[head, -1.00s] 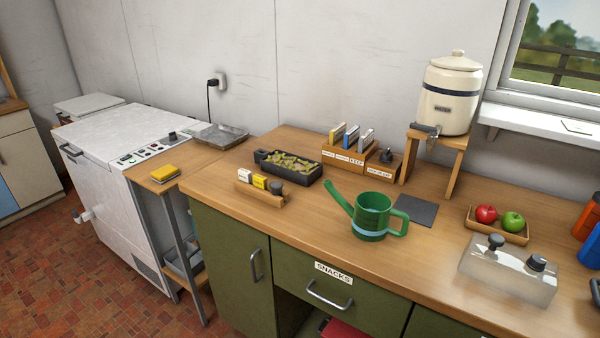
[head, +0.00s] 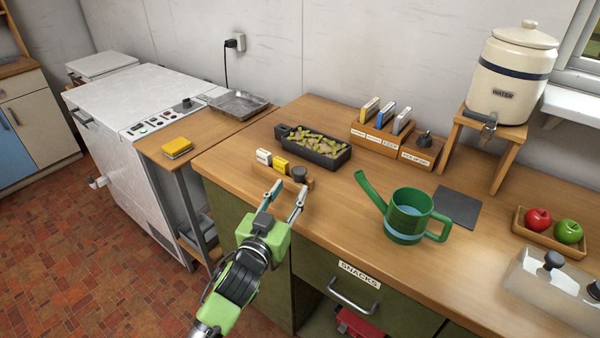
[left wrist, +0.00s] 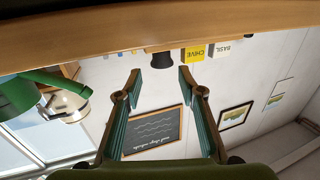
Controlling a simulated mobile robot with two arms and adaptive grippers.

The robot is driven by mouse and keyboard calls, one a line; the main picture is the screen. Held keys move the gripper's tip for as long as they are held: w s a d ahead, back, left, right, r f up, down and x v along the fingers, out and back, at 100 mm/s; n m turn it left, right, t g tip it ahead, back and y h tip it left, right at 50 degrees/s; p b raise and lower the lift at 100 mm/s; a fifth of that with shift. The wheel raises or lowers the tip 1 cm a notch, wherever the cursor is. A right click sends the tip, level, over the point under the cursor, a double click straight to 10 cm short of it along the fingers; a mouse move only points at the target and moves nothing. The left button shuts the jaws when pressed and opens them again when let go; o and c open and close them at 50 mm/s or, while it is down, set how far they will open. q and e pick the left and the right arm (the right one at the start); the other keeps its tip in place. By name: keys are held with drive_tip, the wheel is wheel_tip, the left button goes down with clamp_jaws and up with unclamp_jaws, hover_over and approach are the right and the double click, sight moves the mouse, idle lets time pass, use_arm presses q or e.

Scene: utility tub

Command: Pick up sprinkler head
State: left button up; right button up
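A dark, round-topped piece (head: 299,174), which looks like the sprinkler head, stands at the right end of a small wooden rack (head: 262,170) on the counter. In the left wrist view, which is upside down, the dark piece (left wrist: 162,62) shows between my fingertips, beside packets marked CHIVE and BASIL. My left gripper (head: 287,190) is open and empty, in front of the rack; its fingers also show spread in the left wrist view (left wrist: 160,75). A similar dark piece (head: 424,140) sits in a labelled wooden box behind. My right gripper is not in view.
A green watering can (head: 408,212) stands right of the rack, its spout leaning toward it. A black tray of green pieces (head: 330,158) lies behind. The counter's front edge (head: 300,228) is below my left gripper. A water crock (head: 512,75) stands at the back right.

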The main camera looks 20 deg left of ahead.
sight(296, 177)
use_arm(q)
drive_tip(key=shift+w+r, duration=0.2)
drive_tip(key=shift+w, duration=0.75)
drive_tip(key=w+p, duration=0.1)
drive_tip(key=w, duration=0.3)
drive_tip(key=shift+w+f, duration=0.1)
drive_tip(key=shift+w, duration=0.1)
drive_tip(key=c, duration=0.8)
